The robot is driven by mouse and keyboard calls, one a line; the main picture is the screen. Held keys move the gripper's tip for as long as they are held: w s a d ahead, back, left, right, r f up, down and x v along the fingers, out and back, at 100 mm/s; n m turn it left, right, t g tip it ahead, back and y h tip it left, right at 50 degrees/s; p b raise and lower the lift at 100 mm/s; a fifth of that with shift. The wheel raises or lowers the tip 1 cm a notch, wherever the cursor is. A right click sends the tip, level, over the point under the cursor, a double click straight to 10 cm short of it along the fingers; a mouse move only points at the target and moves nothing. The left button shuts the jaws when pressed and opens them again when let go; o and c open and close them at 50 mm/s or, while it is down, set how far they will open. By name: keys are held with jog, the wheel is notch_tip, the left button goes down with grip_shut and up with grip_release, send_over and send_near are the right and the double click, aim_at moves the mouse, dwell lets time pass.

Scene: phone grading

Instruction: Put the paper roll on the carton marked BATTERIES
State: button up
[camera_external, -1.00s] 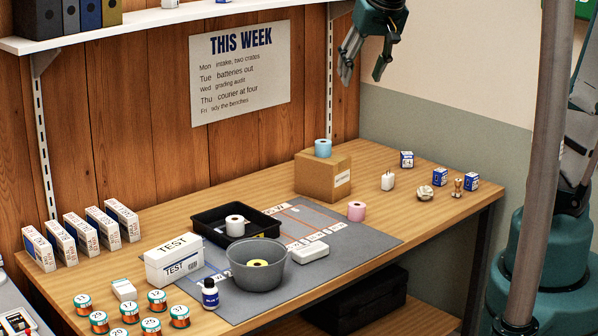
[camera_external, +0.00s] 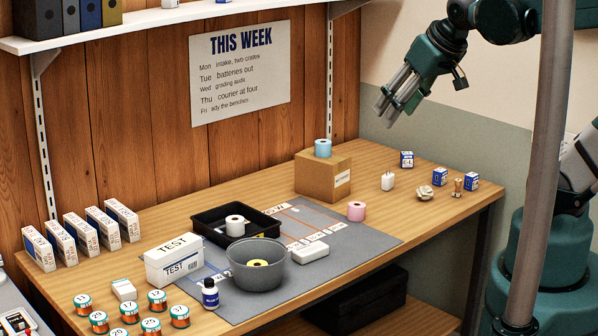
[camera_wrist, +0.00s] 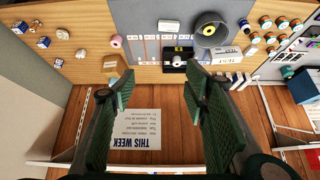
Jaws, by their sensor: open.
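The cardboard carton (camera_external: 315,181) stands at the back right of the bench, with a white label too small to read surely. A light blue roll (camera_external: 323,148) stands on its top. A white paper roll (camera_external: 235,226) stands in the black tray (camera_external: 275,238).
A grey bowl (camera_external: 257,270) with a yellow-and-black round thing inside stands in front of the tray. A white TEST box (camera_external: 173,262) is left of it. A white block (camera_external: 307,253) lies on the mat. Small boxes and plugs sit at the right end. Wire spools stand front left.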

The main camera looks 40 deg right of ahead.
jog(key=shift+s+a+f, duration=0.2)
jog(key=shift+s+f, duration=0.2)
jog(key=shift+s, duration=0.2)
jog(key=shift+f, duration=0.1)
